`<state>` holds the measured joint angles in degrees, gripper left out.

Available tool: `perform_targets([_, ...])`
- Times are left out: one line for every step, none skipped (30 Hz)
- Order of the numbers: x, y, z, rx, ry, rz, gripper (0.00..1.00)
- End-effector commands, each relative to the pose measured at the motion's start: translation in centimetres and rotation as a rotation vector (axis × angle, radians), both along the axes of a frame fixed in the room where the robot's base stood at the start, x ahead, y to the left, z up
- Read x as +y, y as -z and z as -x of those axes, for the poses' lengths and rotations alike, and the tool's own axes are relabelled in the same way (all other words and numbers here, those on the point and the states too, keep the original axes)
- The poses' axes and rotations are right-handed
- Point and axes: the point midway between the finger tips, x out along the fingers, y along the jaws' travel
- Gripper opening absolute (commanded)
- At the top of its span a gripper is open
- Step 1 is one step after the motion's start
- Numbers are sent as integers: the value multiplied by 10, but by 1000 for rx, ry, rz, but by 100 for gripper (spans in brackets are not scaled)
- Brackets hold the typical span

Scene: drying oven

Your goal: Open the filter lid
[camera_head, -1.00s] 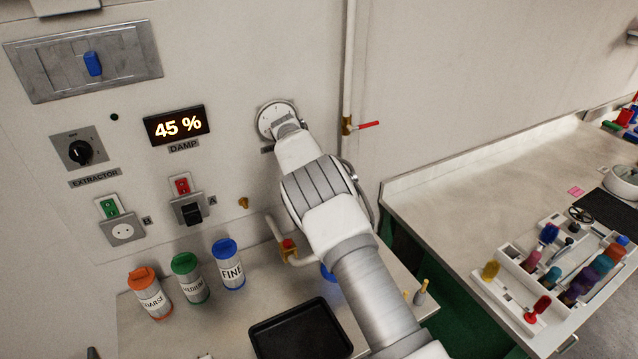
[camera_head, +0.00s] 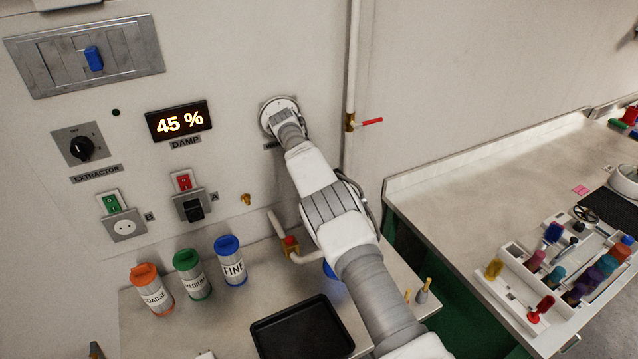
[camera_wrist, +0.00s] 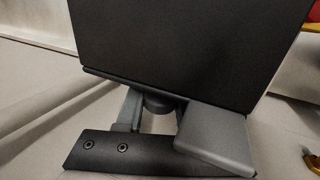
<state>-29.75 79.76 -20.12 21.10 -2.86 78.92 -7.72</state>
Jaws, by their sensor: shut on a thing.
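A round pale disc (camera_head: 268,108) with a darker rim is on the wall right of the damp display, and I take it for the filter lid. My arm reaches from the lower right to it. My gripper (camera_head: 284,121) is at the front of the disc and hides its middle and lower right. In the wrist view my gripper (camera_wrist: 160,112) is shut on a small dark round part (camera_wrist: 158,103), seemingly the lid's knob, between grey fingers. A black block fills the upper picture and hides most of the disc there. The lid looks flat against the wall.
A vertical pipe with a red-handled valve (camera_head: 368,122) runs close right of the disc. Below stand orange (camera_head: 152,290), green (camera_head: 192,275) and blue (camera_head: 230,262) topped canisters and a black tray (camera_head: 300,330). A bench (camera_head: 450,190) is at right.

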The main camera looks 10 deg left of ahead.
Motion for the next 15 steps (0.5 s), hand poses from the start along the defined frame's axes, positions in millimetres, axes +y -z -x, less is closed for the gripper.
perform_targets([-1,2,0,3,0,1,0])
perform_targets([-1,2,0,4,1,1,0])
perform_targets([-1,2,1,4,1,1,0])
perform_targets([-1,2,1,5,1,2,0])
perform_targets([-1,2,1,5,1,2,0])
perform_targets([-1,2,1,5,1,2,0])
perform_targets([-1,2,1,5,1,2,0])
perform_targets([-1,2,1,5,1,2,0])
perform_targets([-1,2,1,5,1,2,0])
perform_targets([-1,2,1,5,1,2,0])
perform_targets([-1,2,1,5,1,3,0])
perform_targets([-1,2,1,5,1,3,0])
perform_targets([-1,2,1,5,1,3,0])
perform_targets([-1,2,1,5,1,3,40])
perform_targets([-1,2,1,5,1,3,47])
